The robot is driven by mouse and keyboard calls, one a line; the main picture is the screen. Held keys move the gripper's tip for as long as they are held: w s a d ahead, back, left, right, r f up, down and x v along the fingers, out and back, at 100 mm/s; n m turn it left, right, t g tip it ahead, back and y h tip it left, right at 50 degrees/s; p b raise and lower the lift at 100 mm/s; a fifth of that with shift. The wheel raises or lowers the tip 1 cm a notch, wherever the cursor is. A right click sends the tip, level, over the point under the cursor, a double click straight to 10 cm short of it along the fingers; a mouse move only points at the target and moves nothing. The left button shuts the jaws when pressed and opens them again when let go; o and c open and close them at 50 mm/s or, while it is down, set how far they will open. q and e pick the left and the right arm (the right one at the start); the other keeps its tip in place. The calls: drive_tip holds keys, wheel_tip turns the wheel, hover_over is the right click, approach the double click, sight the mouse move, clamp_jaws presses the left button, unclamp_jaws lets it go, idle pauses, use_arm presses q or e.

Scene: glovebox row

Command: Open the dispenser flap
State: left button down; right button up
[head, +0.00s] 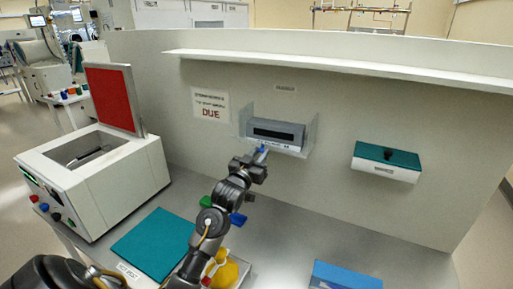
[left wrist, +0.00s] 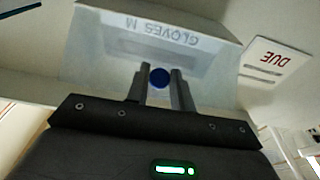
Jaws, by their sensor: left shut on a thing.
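A grey glove dispenser (head: 290,129) with a dark slot is fixed to the back panel. A clear flap (head: 310,135) stands around its front, with a pale label strip below the slot. In the left wrist view the see-through flap (left wrist: 110,55) has a strip reading GLOVES M and a round blue knob (left wrist: 160,77). My left gripper (head: 260,156) reaches up to the dispenser's lower front. Its fingers (left wrist: 159,88) are shut on the blue knob, one on each side. How far the flap is swung is hard to tell. My right gripper is not in view.
A teal-lidded box (head: 388,166) with a dark knob is on the panel to the right. A shelf (head: 340,65) runs above. A white machine (head: 100,185) with a raised red lid stands left. A teal mat (head: 155,243), yellow object (head: 226,272) and blue box (head: 345,275) lie below.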

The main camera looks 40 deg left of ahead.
use_arm(q)
drive_tip(key=shift+d+f, duration=0.1)
drive_tip(key=shift+f, duration=2.2)
drive_tip(key=c, duration=2.1)
unclamp_jaws()
drive_tip(key=shift+c, duration=0.2)
drive_tip(key=shift+o, duration=1.1)
drive_tip(key=shift+w+f, duration=0.1)
drive_tip(key=shift+w, duration=0.1)
drive_tip(key=o, duration=0.5)
drive_tip(key=shift+o, duration=0.8)
drive_tip(key=shift+s, duration=0.1)
